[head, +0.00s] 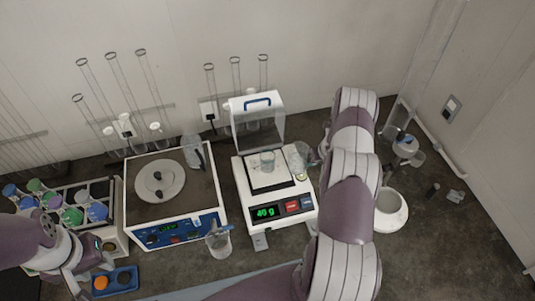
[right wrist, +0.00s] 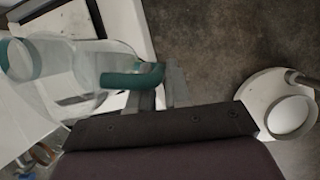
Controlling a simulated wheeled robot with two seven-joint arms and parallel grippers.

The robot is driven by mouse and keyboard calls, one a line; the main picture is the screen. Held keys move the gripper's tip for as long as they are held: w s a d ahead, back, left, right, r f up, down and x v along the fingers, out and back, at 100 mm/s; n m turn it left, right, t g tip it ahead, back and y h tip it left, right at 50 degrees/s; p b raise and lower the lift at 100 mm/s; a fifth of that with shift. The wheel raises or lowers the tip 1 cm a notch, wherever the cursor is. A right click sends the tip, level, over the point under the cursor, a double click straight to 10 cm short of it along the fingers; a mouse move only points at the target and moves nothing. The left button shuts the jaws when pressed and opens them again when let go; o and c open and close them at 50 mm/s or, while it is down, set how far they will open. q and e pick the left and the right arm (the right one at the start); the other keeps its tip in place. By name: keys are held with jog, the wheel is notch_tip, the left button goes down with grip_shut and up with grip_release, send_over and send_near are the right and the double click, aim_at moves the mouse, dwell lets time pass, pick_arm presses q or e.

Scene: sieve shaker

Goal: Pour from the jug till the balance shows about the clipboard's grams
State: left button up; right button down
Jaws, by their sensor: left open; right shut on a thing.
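The white balance (head: 281,212) stands in the middle with its green display reading 40 g. A clear beaker (head: 267,162) stands on its pan. My right gripper (right wrist: 163,88) is shut on the teal handle of a clear jug (right wrist: 85,72), which is tilted in the right wrist view. In the head view the jug (head: 301,157) shows at the balance's right edge, beside the beaker; my right arm hides the gripper there. I cannot tell whether anything is flowing. My left gripper (head: 88,264) is open and empty at lower left. No clipboard can be made out.
A rack of bottles (head: 110,190) and a blue tray (head: 127,279) lie left. A white pot (head: 392,222) stands right.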

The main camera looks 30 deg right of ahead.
jog(key=shift+s+d, duration=0.15)
jog(key=shift+r+m, duration=0.1)
jog(key=shift+m, duration=0.2)
